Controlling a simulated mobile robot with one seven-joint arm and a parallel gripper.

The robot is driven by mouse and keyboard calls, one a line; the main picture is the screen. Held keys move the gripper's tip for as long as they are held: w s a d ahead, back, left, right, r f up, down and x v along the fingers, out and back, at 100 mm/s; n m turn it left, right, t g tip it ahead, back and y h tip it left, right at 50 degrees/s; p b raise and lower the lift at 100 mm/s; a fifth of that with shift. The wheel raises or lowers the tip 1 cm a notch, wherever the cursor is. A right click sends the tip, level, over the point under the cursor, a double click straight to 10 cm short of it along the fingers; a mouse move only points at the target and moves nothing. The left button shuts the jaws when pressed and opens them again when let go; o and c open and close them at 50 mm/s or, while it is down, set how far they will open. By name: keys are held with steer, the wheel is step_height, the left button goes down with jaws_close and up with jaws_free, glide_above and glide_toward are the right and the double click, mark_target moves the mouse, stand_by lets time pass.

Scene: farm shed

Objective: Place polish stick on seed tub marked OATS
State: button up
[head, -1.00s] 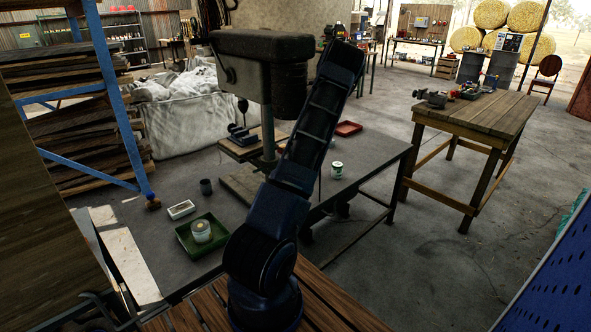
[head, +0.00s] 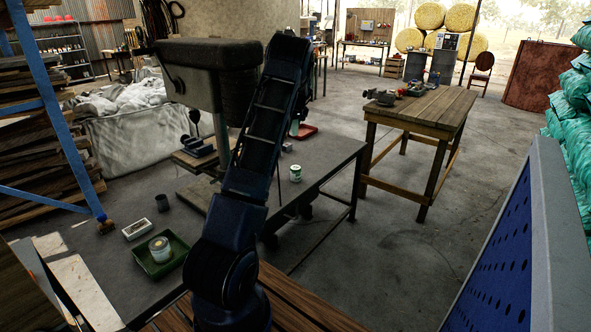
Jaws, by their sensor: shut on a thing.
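My gripper is not visible; my dark blue arm rises through the middle of the view and its far end hides what lies behind it. I cannot make out the polish stick. A small white and green tub (head: 295,174) stands upright on the grey workbench, right of my arm. Another pale tub with a yellowish band (head: 160,250) stands in a green tray (head: 178,263) at the bench's near left. Their markings are too small to read, so I cannot tell which is marked OATS.
A white box (head: 138,229) and a dark cup (head: 162,203) stand near the tray. A drill press (head: 195,72) rises behind my arm. A wooden table (head: 425,106) stands right; a blue perforated panel (head: 500,265) is near right. Open floor lies between.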

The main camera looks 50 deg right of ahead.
steer(key=shift+s+d+r, duration=0.2)
steer(key=shift+d+r, duration=0.1)
steer(key=shift+r, duration=0.1)
steer(key=shift+s+d+f, duration=0.1)
steer(key=shift+f, duration=0.1)
step_height(320, 180, down, 19)
steer(key=shift+f, duration=0.15)
steer(key=shift+f, duration=0.15)
steer(key=o, duration=1)
steer(key=v, duration=1.2)
